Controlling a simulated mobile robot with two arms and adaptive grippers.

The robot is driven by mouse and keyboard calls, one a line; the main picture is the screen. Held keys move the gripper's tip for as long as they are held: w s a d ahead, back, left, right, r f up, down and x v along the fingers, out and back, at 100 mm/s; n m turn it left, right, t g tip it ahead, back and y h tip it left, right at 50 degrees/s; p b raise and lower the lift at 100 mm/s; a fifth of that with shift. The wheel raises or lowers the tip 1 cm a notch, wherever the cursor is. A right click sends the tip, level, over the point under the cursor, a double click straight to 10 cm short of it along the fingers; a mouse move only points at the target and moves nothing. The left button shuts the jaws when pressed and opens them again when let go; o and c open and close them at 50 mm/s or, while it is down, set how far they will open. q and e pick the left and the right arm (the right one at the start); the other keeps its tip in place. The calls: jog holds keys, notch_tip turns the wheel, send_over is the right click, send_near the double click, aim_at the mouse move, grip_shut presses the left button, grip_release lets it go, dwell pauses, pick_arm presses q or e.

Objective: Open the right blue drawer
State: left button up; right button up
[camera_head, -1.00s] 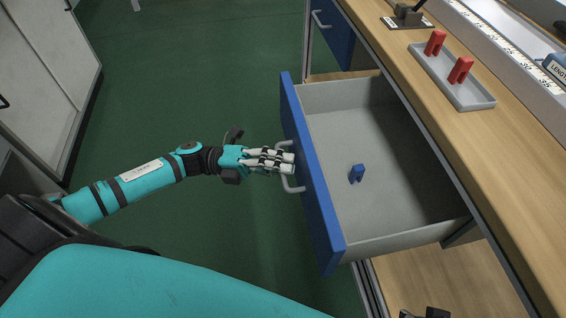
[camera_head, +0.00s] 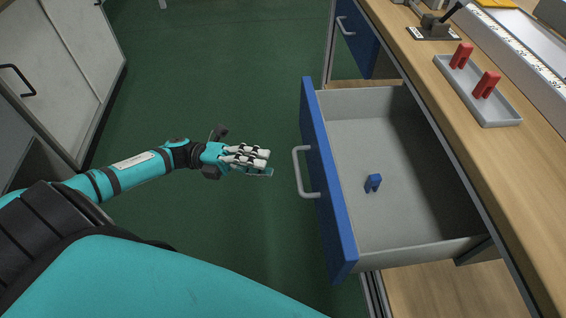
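The near blue-fronted drawer (camera_head: 330,195) is pulled far out from the workbench. Its grey inside shows, with a small blue piece (camera_head: 373,183) lying on its floor. A light grey bar handle (camera_head: 299,172) is on its blue front. My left gripper (camera_head: 268,164) is to the left of the handle, clear of it, with its pale fingers stretched towards it. Its fingers are apart and hold nothing. My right gripper is not in view.
A second blue drawer (camera_head: 355,38) farther along the bench is shut. On the wooden benchtop (camera_head: 480,150) a grey tray (camera_head: 505,120) holds two red pieces (camera_head: 461,56) (camera_head: 487,85). A white cabinet (camera_head: 65,60) stands at far left. Green floor between is clear.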

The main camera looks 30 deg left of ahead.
pick_arm(q)
jog(key=shift+v, duration=1.65)
